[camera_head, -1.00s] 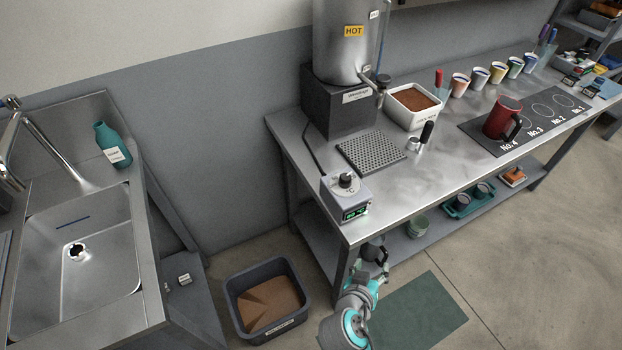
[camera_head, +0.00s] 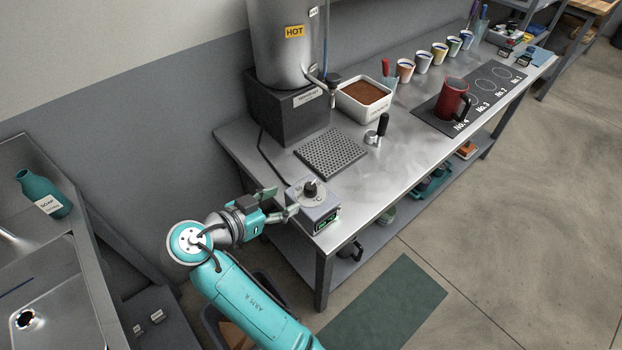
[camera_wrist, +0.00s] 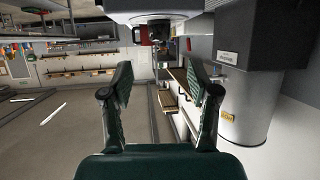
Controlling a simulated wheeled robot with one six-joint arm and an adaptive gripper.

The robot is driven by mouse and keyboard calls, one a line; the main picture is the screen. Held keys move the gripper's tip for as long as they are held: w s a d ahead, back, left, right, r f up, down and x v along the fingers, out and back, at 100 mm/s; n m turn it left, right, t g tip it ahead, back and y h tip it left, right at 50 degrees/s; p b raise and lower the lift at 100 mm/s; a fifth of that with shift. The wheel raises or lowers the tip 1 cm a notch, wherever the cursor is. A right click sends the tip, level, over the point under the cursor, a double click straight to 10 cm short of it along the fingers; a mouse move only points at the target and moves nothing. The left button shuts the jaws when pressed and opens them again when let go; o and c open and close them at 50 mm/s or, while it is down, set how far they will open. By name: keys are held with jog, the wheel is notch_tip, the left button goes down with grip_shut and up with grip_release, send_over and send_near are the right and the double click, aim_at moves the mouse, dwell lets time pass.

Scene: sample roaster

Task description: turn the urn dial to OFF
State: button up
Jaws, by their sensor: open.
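The urn dial is a black knob (camera_head: 311,187) on top of a small grey control box (camera_head: 299,205) at the near left corner of the steel bench. A green display shows on the box's front; the dial's setting is too small to read. My gripper (camera_head: 285,201) is open and empty, just left of the box, its fingers pointing toward it and apart from the knob. In the wrist view, which is upside down, the fingers (camera_wrist: 160,88) are spread. The box (camera_wrist: 140,6) and its dark knob (camera_wrist: 160,29) show beyond them at the top. The steel urn (camera_head: 288,50) stands behind.
A perforated drip tray (camera_head: 331,151), a black-handled tool (camera_head: 380,130) and a white bin of brown grounds (camera_head: 349,105) lie beyond the box. A red mug (camera_head: 451,99) and several cups stand farther right. The sink counter (camera_head: 110,262) is at the left.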

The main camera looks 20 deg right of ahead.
aim_at(308, 188)
jog(key=x, duration=1)
jog(key=shift+w+d+f, duration=0.1)
jog(key=shift+w+d, duration=0.1)
jog(key=shift+d, duration=0.1)
grip_shut()
